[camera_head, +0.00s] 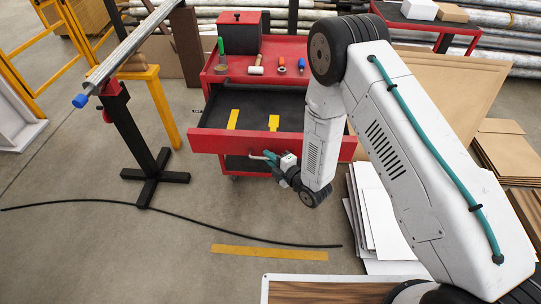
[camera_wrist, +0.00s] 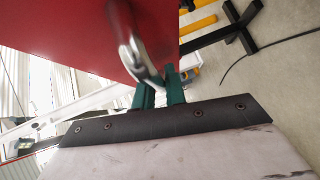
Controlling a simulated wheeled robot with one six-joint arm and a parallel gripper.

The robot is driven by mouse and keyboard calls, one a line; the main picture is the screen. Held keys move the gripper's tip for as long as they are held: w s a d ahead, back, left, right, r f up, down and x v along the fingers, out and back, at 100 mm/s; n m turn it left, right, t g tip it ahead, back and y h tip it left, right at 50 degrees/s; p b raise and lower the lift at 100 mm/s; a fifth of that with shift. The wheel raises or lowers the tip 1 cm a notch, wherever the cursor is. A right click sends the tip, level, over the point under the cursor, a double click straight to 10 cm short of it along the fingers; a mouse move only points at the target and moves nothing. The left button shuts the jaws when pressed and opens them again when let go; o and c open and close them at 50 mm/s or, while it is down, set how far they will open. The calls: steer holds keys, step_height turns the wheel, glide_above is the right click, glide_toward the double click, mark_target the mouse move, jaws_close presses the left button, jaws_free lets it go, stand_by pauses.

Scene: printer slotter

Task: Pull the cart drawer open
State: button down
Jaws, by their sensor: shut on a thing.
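The red cart (camera_head: 290,47) stands at the back centre of the head view. Its drawer (camera_head: 208,141) is pulled out toward me, and its dark inside shows two yellow items (camera_head: 233,119). My gripper (camera_head: 271,157) is at the middle of the drawer's red front, with its fingers shut on the metal handle (camera_wrist: 136,55). In the wrist view, my green fingers (camera_wrist: 160,92) meet the handle's lower end, close to the red drawer front (camera_wrist: 75,28). My arm hides the right part of the drawer.
A black stand (camera_head: 150,165) holding a long pipe (camera_head: 130,45) is left of the cart. A black cable (camera_head: 200,217) crosses the floor in front. White sheets (camera_head: 378,215) lie right of my gripper. Several tools and a red box (camera_head: 240,33) rest on the cart top.

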steer(key=c, duration=1.5)
jaws_free()
steer(key=shift+o, duration=0.2)
steer(key=shift+d, duration=0.15)
steer(key=v, duration=0.7)
steer(key=shift+s+d, duration=0.2)
steer(key=shift+s, duration=0.05)
